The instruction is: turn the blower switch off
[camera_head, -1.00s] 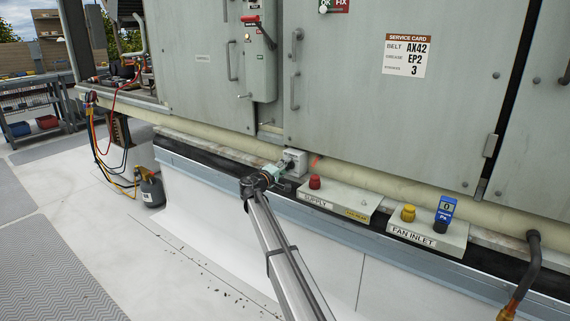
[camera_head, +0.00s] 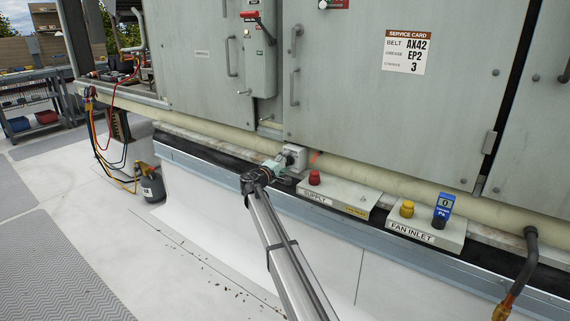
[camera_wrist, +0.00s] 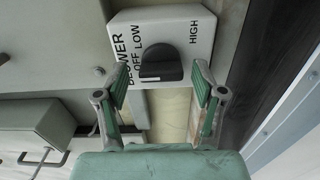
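The blower switch is a black knob (camera_wrist: 162,62) on a white box (camera_wrist: 190,22) marked BLOWER, OFF, LOW and HIGH, turned sideways in the wrist view. I cannot clearly tell which mark the knob points at. My gripper (camera_wrist: 160,84) is open and empty, with one green-padded finger to each side and the knob centred just beyond the fingertips. No contact shows. In the head view, the switch box (camera_head: 294,155) sits low on the grey cabinet, and my gripper (camera_head: 272,169) is close in front of it, partly covering it.
The SUPPLY plate (camera_head: 340,195) with a red cap stands just right of the switch box. The FAN INLET plate (camera_head: 425,229) with a yellow cap and blue gauge is further right. A red-handled switch box (camera_head: 260,55) is above. Open floor (camera_head: 120,240) lies left.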

